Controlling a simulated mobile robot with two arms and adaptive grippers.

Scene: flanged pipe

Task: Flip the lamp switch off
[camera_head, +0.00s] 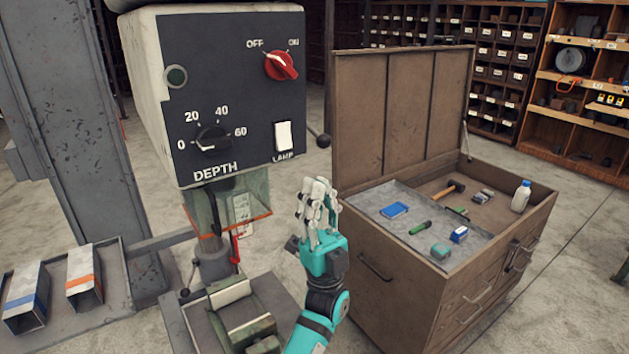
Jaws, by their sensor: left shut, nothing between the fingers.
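The white lamp switch (284,135) is a rocker on the dark front panel (235,105) of a drilling machine, above the label LAMP. I cannot tell from this view which way it is tipped. My left gripper (318,186) is teal with pale fingers that point up. It is shut and empty, below and to the right of the switch and apart from it. My right gripper is out of view.
The panel also holds a red OFF/ON knob (281,65) and a black depth dial (212,138). A black ball-ended lever (323,140) sticks out right of the switch. An open brown tool chest (390,285) stands close on the right. A vise (240,315) sits below.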

